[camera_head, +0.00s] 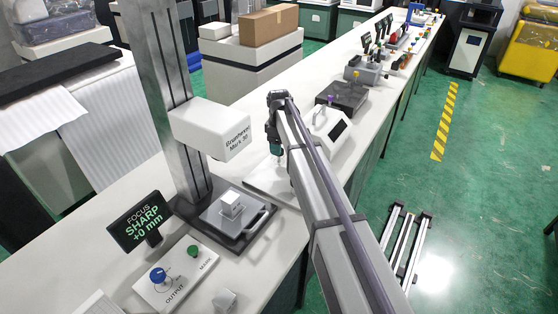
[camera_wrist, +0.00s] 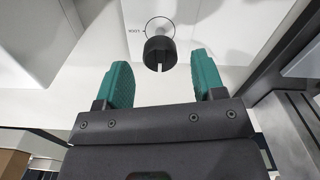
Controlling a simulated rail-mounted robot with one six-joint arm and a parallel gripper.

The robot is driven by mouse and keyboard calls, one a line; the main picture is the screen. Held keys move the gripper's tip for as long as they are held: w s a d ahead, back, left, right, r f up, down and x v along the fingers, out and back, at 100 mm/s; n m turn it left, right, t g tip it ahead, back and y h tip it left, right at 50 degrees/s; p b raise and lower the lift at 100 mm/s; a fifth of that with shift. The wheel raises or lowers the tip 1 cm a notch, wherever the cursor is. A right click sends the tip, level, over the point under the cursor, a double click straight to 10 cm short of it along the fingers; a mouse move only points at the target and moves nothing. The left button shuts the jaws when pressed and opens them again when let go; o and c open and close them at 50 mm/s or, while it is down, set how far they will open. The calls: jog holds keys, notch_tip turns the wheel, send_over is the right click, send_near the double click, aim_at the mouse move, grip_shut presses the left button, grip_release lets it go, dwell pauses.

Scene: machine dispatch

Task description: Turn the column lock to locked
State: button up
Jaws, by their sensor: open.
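The column lock is a round black knob (camera_wrist: 160,52) on a white surface in the wrist view. A white pointer mark on it faces the bottom of the picture. A thin circle and small upside-down lettering, seemingly "LOCK", lie beside and beyond it. My gripper (camera_wrist: 163,72) has two teal fingers spread wide, one on each side of the knob's line, with clear gaps and nothing held. Whether the fingertips reach the knob's depth I cannot tell. In the head view my gripper (camera_head: 276,148) is right of the white "Mark 30" head (camera_head: 209,128) on the metal column (camera_head: 165,80); the knob is not discernible there.
On the bench, a display (camera_head: 140,220) reads "FOCUS SHARP +0 mm". A control box (camera_head: 176,272) has a blue and a green knob. A stage (camera_head: 235,218) carries a small white block.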

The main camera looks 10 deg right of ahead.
notch_tip(320, 180, down, 2)
jog(key=shift+b, duration=0.3)
jog(key=shift+r, duration=0.15)
jog(key=shift+c, duration=0.4)
jog(key=c, duration=0.8)
jog(key=shift+c, duration=0.2)
